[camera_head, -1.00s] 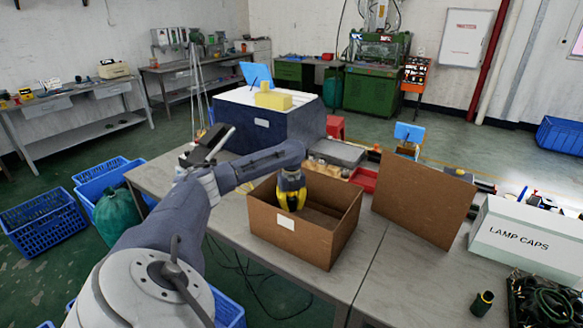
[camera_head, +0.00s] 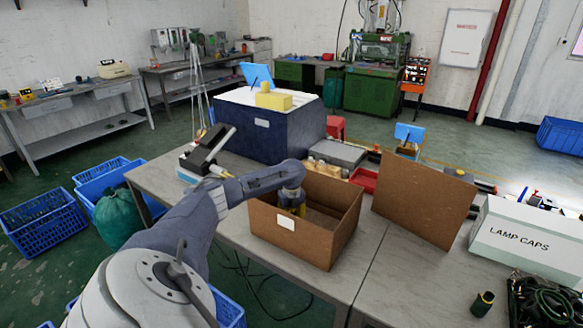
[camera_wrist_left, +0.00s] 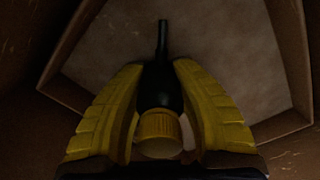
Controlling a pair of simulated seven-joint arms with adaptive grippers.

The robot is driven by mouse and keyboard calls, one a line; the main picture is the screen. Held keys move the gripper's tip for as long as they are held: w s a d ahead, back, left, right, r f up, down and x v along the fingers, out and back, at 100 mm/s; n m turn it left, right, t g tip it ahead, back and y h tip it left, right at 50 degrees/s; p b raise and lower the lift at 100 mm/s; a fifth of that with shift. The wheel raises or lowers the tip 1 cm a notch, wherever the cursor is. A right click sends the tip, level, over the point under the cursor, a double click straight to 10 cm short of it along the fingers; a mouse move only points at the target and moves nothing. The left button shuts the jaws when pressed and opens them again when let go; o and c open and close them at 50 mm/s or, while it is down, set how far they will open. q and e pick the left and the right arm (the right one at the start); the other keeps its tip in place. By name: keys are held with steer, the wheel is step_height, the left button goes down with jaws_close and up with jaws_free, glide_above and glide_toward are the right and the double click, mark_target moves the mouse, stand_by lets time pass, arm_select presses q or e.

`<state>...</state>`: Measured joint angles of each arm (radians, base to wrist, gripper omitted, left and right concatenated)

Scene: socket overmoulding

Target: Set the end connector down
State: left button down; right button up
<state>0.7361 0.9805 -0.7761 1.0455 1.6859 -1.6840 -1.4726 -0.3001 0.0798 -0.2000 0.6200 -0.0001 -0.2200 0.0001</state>
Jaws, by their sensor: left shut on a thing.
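The end connector (camera_wrist_left: 160,95) shows in the left wrist view as a black tapered body with a thin tail and a ribbed yellowish ring at its near end. My left gripper (camera_wrist_left: 158,100) has its yellow fingers shut on it, one on each side. In the head view my left gripper (camera_head: 293,205) is down inside the open brown cardboard box (camera_head: 285,247), and the connector is hidden there by the box wall. The tail points toward the box floor (camera_wrist_left: 215,60); I cannot tell whether it touches. My right gripper is not in view.
The box walls surround the gripper closely. A brown board (camera_head: 424,198) stands right of the box, with a LAMP CAPS box (camera_head: 530,240) further right. A small dark cylinder (camera_head: 483,303) stands on the front right table.

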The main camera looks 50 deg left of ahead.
arm_select(q)
steer(key=shift+f, duration=0.15)
steer(key=c, duration=1.1)
jaws_free()
step_height(320, 180, up, 12)
steer(key=shift+r, duration=0.2)
